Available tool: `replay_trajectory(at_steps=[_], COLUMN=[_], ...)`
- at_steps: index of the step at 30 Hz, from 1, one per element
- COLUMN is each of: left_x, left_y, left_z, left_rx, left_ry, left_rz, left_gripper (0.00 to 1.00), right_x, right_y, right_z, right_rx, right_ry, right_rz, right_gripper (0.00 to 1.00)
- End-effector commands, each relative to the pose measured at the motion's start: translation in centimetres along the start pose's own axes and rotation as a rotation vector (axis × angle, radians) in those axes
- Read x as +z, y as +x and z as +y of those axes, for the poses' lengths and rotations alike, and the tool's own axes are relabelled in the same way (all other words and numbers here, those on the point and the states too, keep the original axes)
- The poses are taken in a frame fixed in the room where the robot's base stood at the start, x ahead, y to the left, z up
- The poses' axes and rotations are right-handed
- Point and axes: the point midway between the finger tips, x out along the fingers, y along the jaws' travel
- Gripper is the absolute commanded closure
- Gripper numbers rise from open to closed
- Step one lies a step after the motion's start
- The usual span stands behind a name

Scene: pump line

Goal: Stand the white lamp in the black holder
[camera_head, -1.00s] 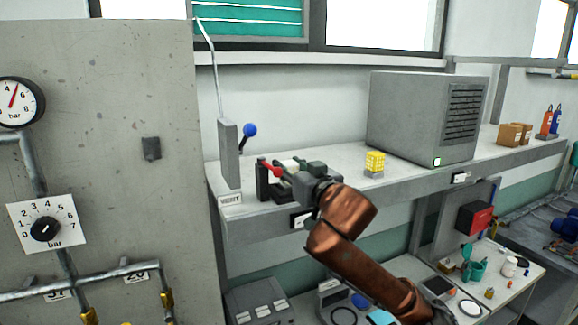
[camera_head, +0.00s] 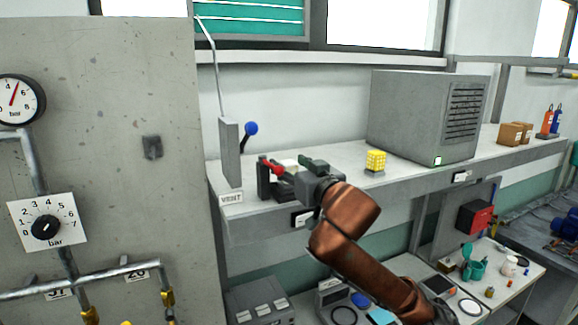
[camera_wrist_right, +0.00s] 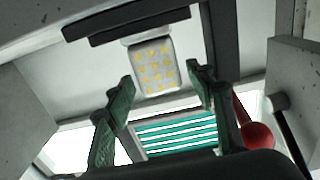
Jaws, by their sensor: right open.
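The white lamp (camera_wrist_right: 155,68) shows its face of yellow dots in the right wrist view, which is upside down. Its foot end meets the dark bar of the black holder (camera_wrist_right: 115,27), and it appears to stand in it; how deep is hidden. My right gripper (camera_wrist_right: 158,85) is open, with its green fingers apart on either side and the lamp just beyond their tips. In the head view the right gripper (camera_head: 296,168) is at the shelf, largely covering the lamp (camera_head: 287,164). The black holder (camera_head: 263,180) shows to its left. My left gripper is not in view.
A red-ended part (camera_head: 273,167) is close by the holder. A blue-knobbed lever (camera_head: 250,129) stands behind to the left. A yellow block (camera_head: 375,160) and a large grey cabinet (camera_head: 420,115) are to the right on the shelf (camera_head: 335,192).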

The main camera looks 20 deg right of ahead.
Motion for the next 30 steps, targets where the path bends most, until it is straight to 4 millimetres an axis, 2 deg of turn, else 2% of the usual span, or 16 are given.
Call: replay_trajectory(at_steps=[9,15,21,30], left_x=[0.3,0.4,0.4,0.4], left_y=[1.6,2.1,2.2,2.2], left_z=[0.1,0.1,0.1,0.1], left_rx=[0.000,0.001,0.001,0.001], left_ry=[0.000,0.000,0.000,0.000], left_rz=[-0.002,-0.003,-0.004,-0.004], left_gripper=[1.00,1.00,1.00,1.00], right_x=[0.3,0.2,0.2,0.2], right_y=[-6.5,-9.8,-11.1,-11.2], right_z=[0.0,0.0,0.0,0.0], right_rx=[0.000,0.000,0.000,0.001], right_ry=[-0.002,-0.001,-0.002,-0.001], right_rz=[0.002,0.001,-0.001,-0.001], right_gripper=[0.50,0.50,0.50,0.50])
